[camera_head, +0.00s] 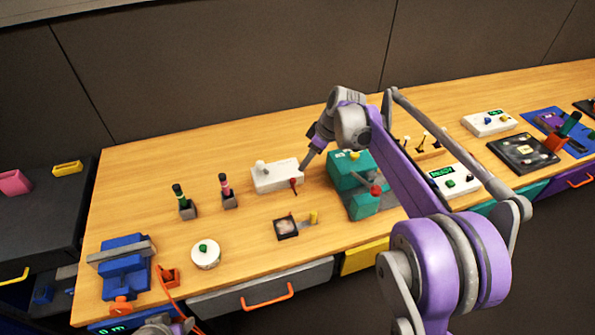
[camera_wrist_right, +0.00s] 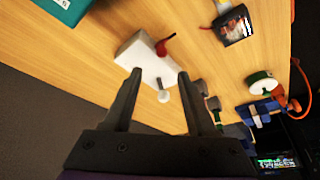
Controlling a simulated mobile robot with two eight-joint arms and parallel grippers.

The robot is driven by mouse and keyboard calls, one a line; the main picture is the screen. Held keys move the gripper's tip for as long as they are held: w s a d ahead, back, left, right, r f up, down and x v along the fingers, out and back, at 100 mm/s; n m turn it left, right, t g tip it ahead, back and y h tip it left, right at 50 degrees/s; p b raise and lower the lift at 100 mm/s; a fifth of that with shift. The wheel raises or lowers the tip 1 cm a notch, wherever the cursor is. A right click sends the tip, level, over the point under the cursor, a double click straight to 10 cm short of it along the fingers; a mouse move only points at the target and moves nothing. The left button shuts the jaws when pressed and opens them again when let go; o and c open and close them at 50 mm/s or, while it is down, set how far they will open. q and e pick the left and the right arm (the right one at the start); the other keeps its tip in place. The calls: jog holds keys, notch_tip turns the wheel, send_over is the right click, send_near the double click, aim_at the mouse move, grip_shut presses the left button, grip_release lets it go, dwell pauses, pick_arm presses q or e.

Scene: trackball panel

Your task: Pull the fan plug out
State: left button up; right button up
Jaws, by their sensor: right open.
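A white box (camera_head: 283,180) lies on the wooden table left of the green machine. A white round knob or plug (camera_head: 261,167) stands on its left end, and a red-ended piece (camera_head: 293,183) sits at its front right. I cannot tell for certain which is the fan plug. The right wrist view shows the box (camera_wrist_right: 143,58), the white round piece (camera_wrist_right: 163,97) and the red piece (camera_wrist_right: 165,44). My right gripper (camera_head: 304,166) is open and empty at the box's right end in the head view. Its fingers (camera_wrist_right: 160,73) point toward the box.
A green machine (camera_head: 347,168) with a red knob stands close right of the box. Two upright handled tools (camera_head: 226,190) in holders stand to its left. A small dark tray (camera_head: 286,228) lies in front. A blue vise (camera_head: 124,265) is at the front left. Bare wood lies behind the box.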

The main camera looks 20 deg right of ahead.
aim_at(294, 179)
jog(key=x, duration=1)
jog(key=shift+s+a+f, duration=0.1)
jog(key=shift+a+f, duration=0.05)
jog(key=shift+a, duration=0.1)
grip_shut()
dwell(1.0)
